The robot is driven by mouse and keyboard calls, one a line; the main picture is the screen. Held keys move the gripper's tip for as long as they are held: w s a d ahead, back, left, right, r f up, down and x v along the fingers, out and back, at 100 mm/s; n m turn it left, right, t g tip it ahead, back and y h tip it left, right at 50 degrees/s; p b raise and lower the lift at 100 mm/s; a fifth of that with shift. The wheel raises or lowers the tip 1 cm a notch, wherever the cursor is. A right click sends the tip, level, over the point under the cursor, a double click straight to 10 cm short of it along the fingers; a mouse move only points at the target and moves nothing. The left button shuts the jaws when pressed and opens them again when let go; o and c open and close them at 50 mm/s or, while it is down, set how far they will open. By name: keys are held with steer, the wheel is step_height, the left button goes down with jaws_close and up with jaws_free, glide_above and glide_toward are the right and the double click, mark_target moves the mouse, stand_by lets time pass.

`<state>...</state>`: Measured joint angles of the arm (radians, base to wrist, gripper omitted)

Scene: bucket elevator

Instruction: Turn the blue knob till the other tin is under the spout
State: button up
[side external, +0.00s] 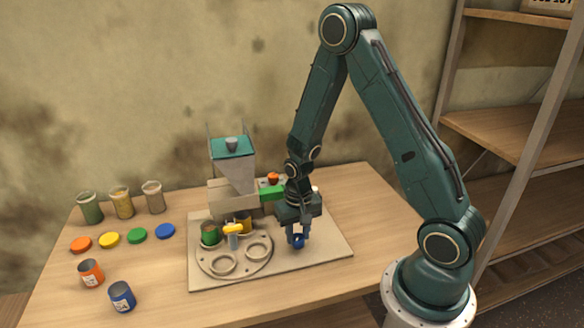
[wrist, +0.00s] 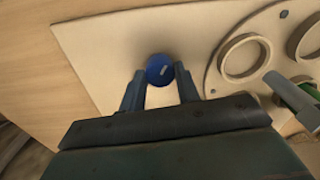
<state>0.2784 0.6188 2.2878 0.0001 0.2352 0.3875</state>
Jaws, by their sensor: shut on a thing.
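The blue knob (wrist: 160,70) is on the beige base plate (side external: 318,258). My gripper (wrist: 160,84) is shut on it, with one finger on each side; in the side view the knob (side external: 298,241) shows below the fingers. The round turntable (side external: 235,272) has ring-shaped seats; the two front rings are empty. A green tin (side external: 210,235) stands at its back left. The spout itself is hard to make out.
Several jars (side external: 122,202) stand at the table's back left, with coloured lids (side external: 137,235) in front. An orange tin (side external: 91,273) and a blue tin (side external: 122,296) stand at the front left. A green block (side external: 270,191) sits behind my gripper. The table's right side is clear.

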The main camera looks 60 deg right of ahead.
mark_target(297, 237)
steer(key=n, duration=0.6)
stand_by(0.4)
steer(key=o, duration=1)
steer(key=shift+r, duration=0.2)
steer(key=shift+r, duration=6.75)
steer(key=shift+r, duration=0.1)
